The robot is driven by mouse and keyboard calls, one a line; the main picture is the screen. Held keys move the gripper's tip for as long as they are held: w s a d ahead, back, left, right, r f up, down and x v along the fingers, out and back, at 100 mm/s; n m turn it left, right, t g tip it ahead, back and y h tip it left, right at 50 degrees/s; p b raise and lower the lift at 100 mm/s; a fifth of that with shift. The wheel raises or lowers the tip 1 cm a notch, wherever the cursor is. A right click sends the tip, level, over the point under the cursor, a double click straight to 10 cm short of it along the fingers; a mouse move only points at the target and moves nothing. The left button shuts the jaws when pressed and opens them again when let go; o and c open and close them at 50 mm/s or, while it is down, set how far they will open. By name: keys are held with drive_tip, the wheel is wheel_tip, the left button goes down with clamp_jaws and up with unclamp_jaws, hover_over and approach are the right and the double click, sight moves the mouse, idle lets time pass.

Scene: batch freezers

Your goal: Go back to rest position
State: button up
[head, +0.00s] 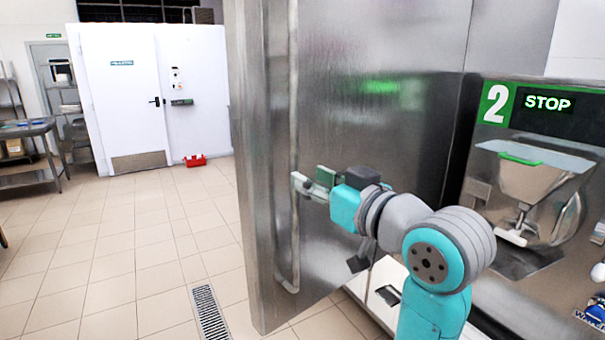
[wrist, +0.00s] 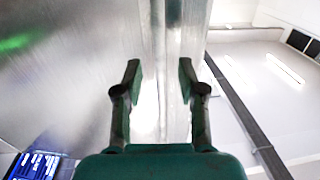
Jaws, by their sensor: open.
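A tall brushed-steel door (head: 365,100) stands open across the middle of the head view. A long vertical handle bar (head: 293,90) runs down near its left edge. My gripper (head: 308,185) is beside the handle, at about its mid-height, with my arm reaching in from the lower right. In the wrist view my gripper's two green-padded fingers (wrist: 160,80) are apart and open. A vertical steel strip shows beyond the gap between them; whether it is the handle or the door edge, and whether a finger touches it, I cannot tell.
On the right is a machine marked 2 with a STOP display (head: 547,102) and a steel hopper (head: 540,180). The tiled floor (head: 130,240) on the left is clear.

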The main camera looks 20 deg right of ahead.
drive_tip(key=shift+s+d, duration=0.15)
drive_tip(key=shift+s, duration=0.4)
